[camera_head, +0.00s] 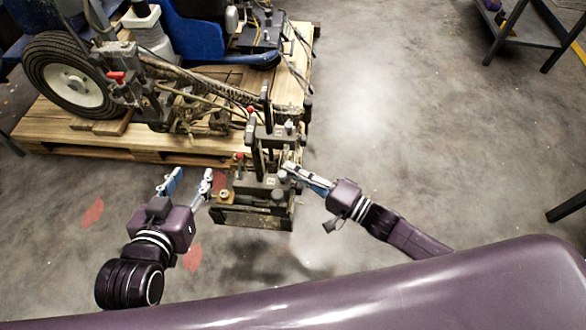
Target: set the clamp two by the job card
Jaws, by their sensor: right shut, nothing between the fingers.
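A dark grey clamp unit (262,190) with upright levers stands at the front end of the line striper (150,92), in the middle of the view. One lever carries a red ball knob (250,109); another red knob (238,156) sits lower on the left. I cannot tell which part is clamp two, and no job card can be made out. My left gripper (188,178) is open and empty, left of the unit, its fingers pointing towards the pallet. My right gripper (287,170) is shut with nothing in it, its tip at the unit's right side; I cannot tell whether it touches.
The striper, with a black-tyred wheel (72,78), rests on a wooden pallet (125,148). A dark metal stand (520,45) is at the top right. Faded red patches mark the floor near my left arm.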

